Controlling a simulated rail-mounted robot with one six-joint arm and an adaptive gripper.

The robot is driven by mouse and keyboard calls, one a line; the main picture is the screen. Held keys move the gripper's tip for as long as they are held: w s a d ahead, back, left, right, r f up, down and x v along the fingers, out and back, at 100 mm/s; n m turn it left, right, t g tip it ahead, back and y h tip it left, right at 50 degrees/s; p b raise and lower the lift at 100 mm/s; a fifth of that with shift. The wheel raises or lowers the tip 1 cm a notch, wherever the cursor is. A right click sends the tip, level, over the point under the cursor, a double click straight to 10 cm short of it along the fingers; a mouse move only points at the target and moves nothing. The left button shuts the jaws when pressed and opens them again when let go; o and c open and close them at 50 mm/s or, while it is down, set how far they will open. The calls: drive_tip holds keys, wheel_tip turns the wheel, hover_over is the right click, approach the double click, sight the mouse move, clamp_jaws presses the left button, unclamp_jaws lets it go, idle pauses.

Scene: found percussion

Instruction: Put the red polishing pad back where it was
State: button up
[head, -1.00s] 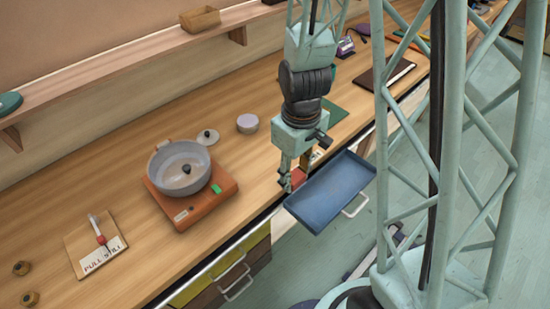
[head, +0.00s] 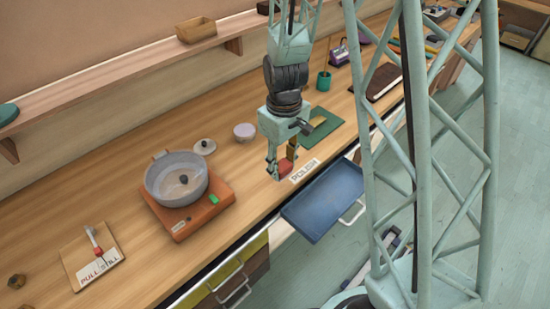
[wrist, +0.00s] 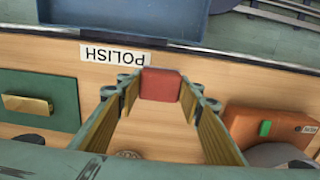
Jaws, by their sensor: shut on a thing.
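The red polishing pad (head: 284,166) is a small red block. My gripper (head: 281,165) is shut on it, and the pad also shows between the fingertips in the wrist view (wrist: 160,85). My gripper points down over the wooden bench, just left of the white POLISH label (head: 305,171). In the wrist view the label (wrist: 115,55) lies beside the pad, toward the bench edge. I cannot tell whether the pad touches the bench. The fingers hide part of it in the head view.
An open blue drawer tray (head: 323,203) juts out at the bench front. A green mat (head: 328,121) with a brass block (wrist: 27,104) lies behind. A grey pot (head: 160,185) stands on an orange base (head: 215,205) to the left. A pale lilac round thing (head: 244,132) stands behind.

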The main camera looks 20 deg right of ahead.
drive_tip(key=w, duration=0.6)
drive_tip(key=shift+w+f, duration=0.3)
drive_tip(key=shift+w+f, duration=0.1)
drive_tip(key=shift+w, duration=0.35)
drive_tip(key=shift+f, duration=1.7)
drive_tip(key=shift+f, duration=0.15)
drive_tip(key=o, duration=0.9)
